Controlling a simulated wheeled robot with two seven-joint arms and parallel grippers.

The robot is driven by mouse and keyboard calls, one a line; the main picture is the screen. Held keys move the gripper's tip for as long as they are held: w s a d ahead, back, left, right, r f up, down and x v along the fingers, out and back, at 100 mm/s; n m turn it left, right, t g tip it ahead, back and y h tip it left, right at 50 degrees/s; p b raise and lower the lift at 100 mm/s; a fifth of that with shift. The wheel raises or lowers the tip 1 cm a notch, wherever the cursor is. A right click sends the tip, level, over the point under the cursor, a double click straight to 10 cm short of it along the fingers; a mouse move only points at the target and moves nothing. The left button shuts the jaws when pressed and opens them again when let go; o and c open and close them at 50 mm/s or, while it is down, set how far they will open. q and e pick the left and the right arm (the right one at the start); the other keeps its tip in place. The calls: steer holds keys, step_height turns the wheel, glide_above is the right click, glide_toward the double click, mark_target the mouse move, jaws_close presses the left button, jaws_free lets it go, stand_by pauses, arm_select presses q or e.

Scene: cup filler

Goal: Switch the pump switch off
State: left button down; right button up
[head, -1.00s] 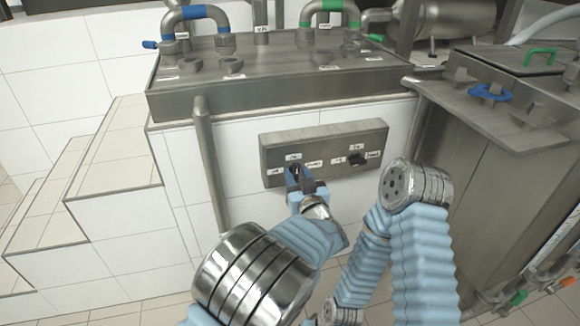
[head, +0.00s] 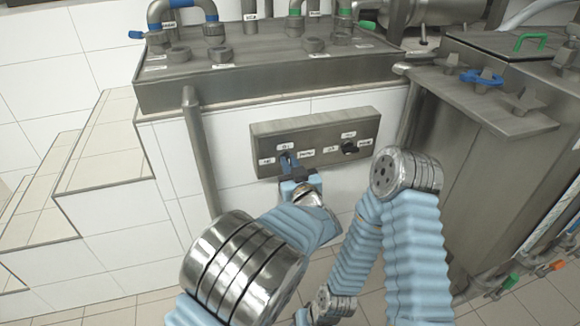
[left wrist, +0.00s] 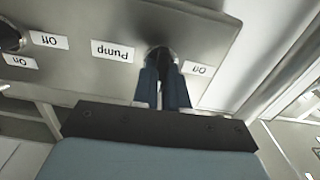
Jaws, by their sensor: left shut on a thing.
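The grey switch panel (head: 318,131) is fixed to the white tiled wall in the head view and has two dark knobs. My left gripper (head: 288,162) is at the left knob, next to a label that reads Pump in the left wrist view. There, my left gripper (left wrist: 161,75) is shut on the pump switch (left wrist: 160,57), its fingers either side of it. The fingers hide most of the switch, so I cannot tell its exact setting. My right gripper is not in view.
A second knob (head: 350,146) is on the panel's right half. Above is a steel counter (head: 270,85) with pipes and valves. A vertical pipe (head: 200,150) stands left of the panel, a steel tank (head: 480,165) to the right. Tiled steps (head: 100,190) are at the left.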

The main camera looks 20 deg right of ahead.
arm_select(q)
steer(key=n+b, duration=0.4)
steer(key=n, duration=0.1)
steer(key=n+b, duration=0.4)
steer(key=n, duration=0.2)
steer(key=n+b, duration=0.4)
steer(key=n, duration=0.2)
steer(key=shift+a+f, duration=0.25)
steer(key=shift+f, duration=0.05)
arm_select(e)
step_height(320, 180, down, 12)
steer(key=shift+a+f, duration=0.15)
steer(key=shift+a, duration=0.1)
arm_select(q)
steer(key=shift+s+n, duration=0.1)
steer(key=shift+n, duration=0.3)
steer(key=c, duration=1.2)
jaws_free()
steer(key=shift+o, duration=0.2)
